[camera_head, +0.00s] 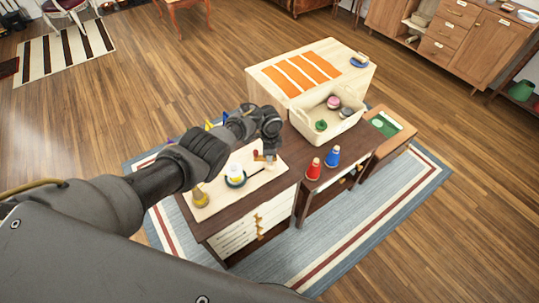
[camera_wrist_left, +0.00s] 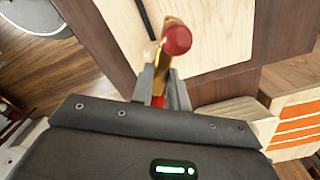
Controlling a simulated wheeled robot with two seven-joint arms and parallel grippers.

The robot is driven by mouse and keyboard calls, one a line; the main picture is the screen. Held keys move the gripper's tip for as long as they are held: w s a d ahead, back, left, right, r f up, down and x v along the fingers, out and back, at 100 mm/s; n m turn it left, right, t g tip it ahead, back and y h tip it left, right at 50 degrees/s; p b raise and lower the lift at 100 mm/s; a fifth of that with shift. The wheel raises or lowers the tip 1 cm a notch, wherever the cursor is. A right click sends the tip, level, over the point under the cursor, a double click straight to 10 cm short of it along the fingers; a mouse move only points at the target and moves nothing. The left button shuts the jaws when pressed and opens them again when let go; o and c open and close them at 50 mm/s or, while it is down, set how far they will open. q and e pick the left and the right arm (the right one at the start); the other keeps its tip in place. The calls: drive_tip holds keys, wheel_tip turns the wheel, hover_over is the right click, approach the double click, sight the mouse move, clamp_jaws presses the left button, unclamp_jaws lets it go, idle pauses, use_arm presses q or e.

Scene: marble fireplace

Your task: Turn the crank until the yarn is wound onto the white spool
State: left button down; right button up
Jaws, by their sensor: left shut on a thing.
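The winder's pale wooden board (camera_head: 222,198) lies on the dark brown desk. A white spool (camera_head: 235,171) with a dark base stands on it, and a gold cone (camera_head: 200,197) stands to its left. My left gripper (camera_head: 267,157) is at the board's far right end, shut on the crank. In the left wrist view, the crank's red knob (camera_wrist_left: 177,38) and brass arm stick out past the fingers (camera_wrist_left: 162,90), with a bit of red between them. My arm hides part of the board. How much yarn is on the spool is too small to tell. My right gripper is not in view.
A cream basket (camera_head: 342,127) with several yarn balls stands right of the board. A red cone (camera_head: 313,170) and a blue cone (camera_head: 333,157) stand near the desk's right part. A pale chest (camera_head: 345,60) with orange stripes is behind. Wooden floor lies open around the rug.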

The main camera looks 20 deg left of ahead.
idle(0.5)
use_arm(q)
drive_tip(key=c, duration=1.4)
unclamp_jaws()
drive_tip(key=shift+o, duration=0.2)
drive_tip(key=shift+r, duration=0.1)
wheel_tip(320, 180, up, 11)
drive_tip(key=p, duration=0.4)
drive_tip(key=shift+f, duration=0.2)
drive_tip(key=shift+d, duration=0.1)
